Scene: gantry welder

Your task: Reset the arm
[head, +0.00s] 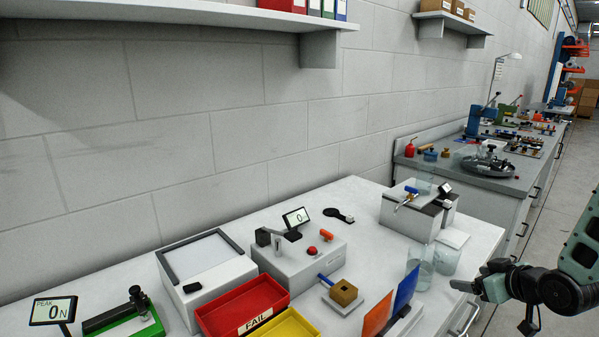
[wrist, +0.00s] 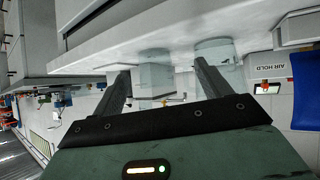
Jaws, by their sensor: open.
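My gripper (head: 476,284) is at the right of the head view, beside the front edge of the white bench (head: 345,200), close to two clear glass jars (head: 446,261). In the wrist view my gripper (wrist: 160,75) has its two dark fingers spread apart with nothing held between them. Clear, see-through shapes show beyond the fingertips in the wrist view, one of them a glass jar (wrist: 219,50). My arm comes in from the right edge of the head view.
The bench holds a red tray (head: 243,303) marked FAIL, a yellow tray (head: 290,325), a grey box with a red button (head: 312,250), a brass-coloured block (head: 343,292), and upright orange and blue panels (head: 405,290). A grey bench (head: 480,178) stands farther back. Open floor lies at the right.

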